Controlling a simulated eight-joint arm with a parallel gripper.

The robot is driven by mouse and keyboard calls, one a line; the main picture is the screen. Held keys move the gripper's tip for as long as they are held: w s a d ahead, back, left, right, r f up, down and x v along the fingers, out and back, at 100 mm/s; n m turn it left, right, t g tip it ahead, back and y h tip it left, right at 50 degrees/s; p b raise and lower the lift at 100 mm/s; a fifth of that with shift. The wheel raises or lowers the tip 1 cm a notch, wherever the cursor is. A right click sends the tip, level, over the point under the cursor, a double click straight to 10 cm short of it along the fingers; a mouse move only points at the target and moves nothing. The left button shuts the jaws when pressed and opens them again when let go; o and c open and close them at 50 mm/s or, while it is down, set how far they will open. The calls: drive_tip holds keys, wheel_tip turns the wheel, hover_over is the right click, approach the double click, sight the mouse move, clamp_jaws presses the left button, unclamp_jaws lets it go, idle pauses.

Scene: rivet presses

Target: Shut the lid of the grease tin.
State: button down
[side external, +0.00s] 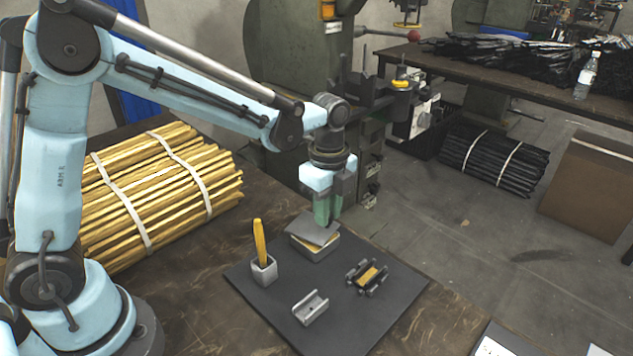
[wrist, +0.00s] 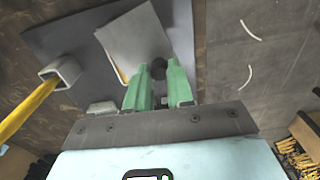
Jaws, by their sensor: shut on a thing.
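The grease tin (side external: 318,254) is a small grey box on the dark mat. Its grey lid (side external: 312,229) sits tilted over it, with a yellowish strip showing in the gap below. The lid also shows in the wrist view (wrist: 134,44) as a flat plate, with a yellow edge of the tin beside it. My gripper (side external: 328,220) is at the lid's far right side, its green fingers pointing down. In the wrist view the fingers (wrist: 160,75) stand on either side of a dark round piece at the lid's edge. The exact contact is partly hidden.
On the dark mat (side external: 250,283) stand a grey cup (side external: 264,273) with a yellow stick, a grey channel bracket (side external: 310,308) and a black fixture (side external: 366,276) with a yellow block. A strapped bundle of yellow rods (side external: 150,190) lies behind, to the left.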

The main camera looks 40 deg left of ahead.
sight(328, 233)
drive_tip(key=shift+s+d+m, duration=0.35)
drive_tip(key=shift+m, duration=0.4)
drive_tip(key=shift+s+d+m, duration=0.3)
drive_tip(key=shift+m, duration=0.45)
drive_tip(key=c, duration=1)
unclamp_jaws()
wheel_tip(328, 233, up, 12)
drive_tip(key=shift+r, duration=0.1)
drive_tip(key=s+a+f+n+t, duration=0.1)
drive_tip(key=s+a+n+t, duration=0.1)
drive_tip(key=n, duration=0.5)
drive_tip(key=s+a+f+n+t, duration=0.2)
drive_tip(key=s+a+n, duration=0.1)
drive_tip(key=s+n, duration=0.2)
drive_tip(key=s+a+f+n+t, duration=0.1)
drive_tip(key=s+a+n+t, duration=0.1)
drive_tip(key=n, duration=0.7)
drive_tip(key=shift+s+a+f+t, duration=0.2)
drive_tip(key=shift+s+t, duration=0.1)
drive_tip(key=shift+s, duration=0.1)
drive_tip(key=shift+s+a+f+t, duration=0.1)
drive_tip(key=shift+s+a+t, duration=0.1)
drive_tip(key=shift+s+t, duration=0.15)
